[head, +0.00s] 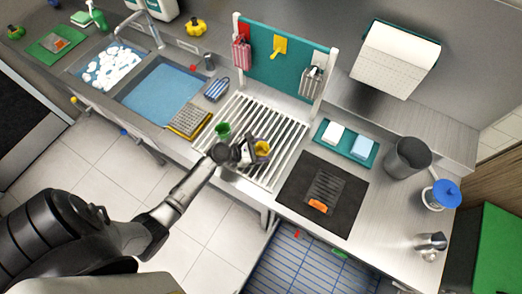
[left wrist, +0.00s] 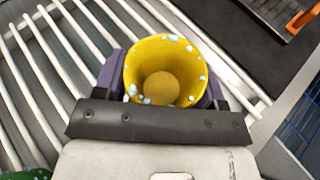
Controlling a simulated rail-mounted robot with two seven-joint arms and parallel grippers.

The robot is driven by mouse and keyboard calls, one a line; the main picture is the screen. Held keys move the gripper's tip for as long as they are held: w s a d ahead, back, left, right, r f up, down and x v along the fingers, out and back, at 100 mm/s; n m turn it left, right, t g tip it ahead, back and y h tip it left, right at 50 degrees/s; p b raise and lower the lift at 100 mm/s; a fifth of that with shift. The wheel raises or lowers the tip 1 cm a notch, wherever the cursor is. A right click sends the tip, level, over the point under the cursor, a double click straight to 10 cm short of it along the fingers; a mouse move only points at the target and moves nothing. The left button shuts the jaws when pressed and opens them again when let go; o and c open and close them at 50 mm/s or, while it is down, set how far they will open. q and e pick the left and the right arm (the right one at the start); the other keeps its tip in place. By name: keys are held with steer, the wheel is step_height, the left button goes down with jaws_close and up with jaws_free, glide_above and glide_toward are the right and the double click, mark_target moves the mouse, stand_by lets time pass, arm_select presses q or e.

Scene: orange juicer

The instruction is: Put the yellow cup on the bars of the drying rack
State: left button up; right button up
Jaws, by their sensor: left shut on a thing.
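The yellow cup (left wrist: 165,72) is held in my left gripper (head: 255,150). In the left wrist view I look down into its open mouth, with pale blue-white spots along the rim. Purple finger pads press on both sides of it. In the head view the cup (head: 262,149) shows partly behind the gripper, over the white bars of the drying rack (head: 284,130). I cannot tell whether its base touches the bars. A green cup (head: 222,131) is on the rack just left of the gripper. My right gripper is not in view.
A black mat (head: 301,205) with a grater lies right of the rack. A teal tray (head: 362,150) with two blocks is behind it. A teal board (head: 284,60) with hung items stands at the rack's back. The sinks (head: 160,93) are left. Bars behind the gripper are bare.

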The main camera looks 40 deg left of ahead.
arm_select(q)
steer(key=shift+f, duration=0.25)
steer(key=o, duration=0.9)
